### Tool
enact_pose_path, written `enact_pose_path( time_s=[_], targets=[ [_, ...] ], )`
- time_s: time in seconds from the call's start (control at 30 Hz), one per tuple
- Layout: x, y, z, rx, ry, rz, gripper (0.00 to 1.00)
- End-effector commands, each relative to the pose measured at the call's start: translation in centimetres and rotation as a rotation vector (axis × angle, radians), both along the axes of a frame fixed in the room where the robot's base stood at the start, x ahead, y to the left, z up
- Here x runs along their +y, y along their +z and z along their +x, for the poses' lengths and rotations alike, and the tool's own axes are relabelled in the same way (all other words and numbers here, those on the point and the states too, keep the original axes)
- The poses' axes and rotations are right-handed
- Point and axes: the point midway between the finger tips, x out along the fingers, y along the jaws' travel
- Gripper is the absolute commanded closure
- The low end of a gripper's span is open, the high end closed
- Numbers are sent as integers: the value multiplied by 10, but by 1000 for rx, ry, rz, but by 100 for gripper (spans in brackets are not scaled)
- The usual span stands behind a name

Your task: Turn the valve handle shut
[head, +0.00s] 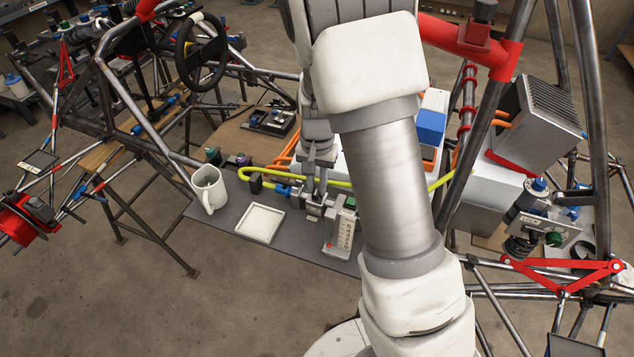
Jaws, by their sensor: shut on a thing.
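My gripper (316,188) points down in the middle of the head view, among small metal fittings on a grey board (300,245). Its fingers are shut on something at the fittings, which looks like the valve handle. The handle itself is mostly hidden by the fingers, so I cannot tell its angle. The valve's metal body (315,210) shows just below the fingertips. A blue fitting (282,190) and a yellow hose (312,183) lie beside it on the left.
Chassis tubes (478,130) rise on the right, and a steering wheel (202,53) stands at back left.

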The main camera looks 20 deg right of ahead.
Motion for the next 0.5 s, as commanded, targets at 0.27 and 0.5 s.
enact_pose_path(
  time_s=[0.27,0.5],
  targets=[
    [0,1,1,-3,-84,-1,100],
    [0,1,1,-3,-103,-1,100]
  ],
)
